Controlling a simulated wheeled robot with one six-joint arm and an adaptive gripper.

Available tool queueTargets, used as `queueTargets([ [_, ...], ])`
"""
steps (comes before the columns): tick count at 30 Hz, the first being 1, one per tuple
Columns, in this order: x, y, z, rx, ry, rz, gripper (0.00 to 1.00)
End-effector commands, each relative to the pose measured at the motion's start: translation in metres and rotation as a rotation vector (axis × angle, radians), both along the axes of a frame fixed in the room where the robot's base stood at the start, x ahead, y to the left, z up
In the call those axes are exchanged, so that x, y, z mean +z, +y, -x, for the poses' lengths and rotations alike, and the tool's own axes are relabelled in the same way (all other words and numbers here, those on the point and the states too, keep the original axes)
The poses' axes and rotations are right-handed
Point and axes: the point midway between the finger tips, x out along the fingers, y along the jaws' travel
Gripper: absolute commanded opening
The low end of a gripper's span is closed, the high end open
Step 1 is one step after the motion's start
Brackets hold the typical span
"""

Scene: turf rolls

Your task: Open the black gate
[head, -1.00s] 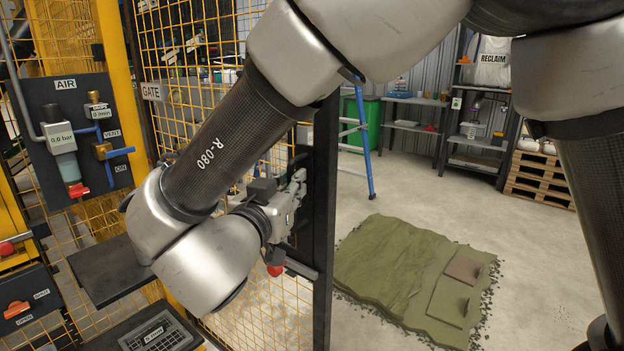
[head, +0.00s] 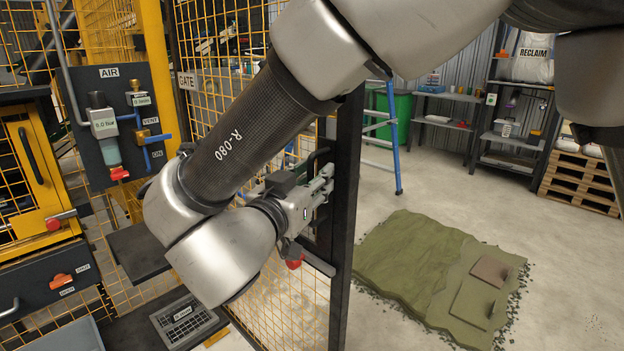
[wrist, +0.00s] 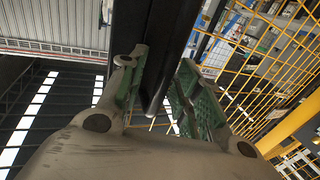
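The gate is a yellow mesh panel (head: 290,305) in a black frame, with its black upright edge (head: 347,230) on the right. It looks closed. A black handle (head: 318,157) stands off the frame beside my gripper (head: 326,180). A latch with a red knob (head: 293,264) sits just below. In the wrist view, my gripper (wrist: 160,85) has its two green-grey fingers spread apart, with a dark bar (wrist: 155,60) between them. A gap shows between the bar and the right finger. My arm covers much of the mesh.
An air panel (head: 130,125) with valves is at left, beside a GATE sign (head: 187,81). A green turf mat (head: 410,260) lies right of the gate. A blue ladder (head: 392,135) stands behind.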

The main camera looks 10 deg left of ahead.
Motion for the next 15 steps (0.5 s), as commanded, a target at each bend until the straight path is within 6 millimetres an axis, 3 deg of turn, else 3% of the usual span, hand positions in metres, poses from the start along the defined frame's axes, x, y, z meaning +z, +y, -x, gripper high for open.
queueTargets([
  [8, 0.0, 0.004, 0.014, 0.003, 0.0, 0.0, 0.33],
  [15, 0.0, 0.016, 0.066, 0.005, 0.001, -0.001, 0.33],
])
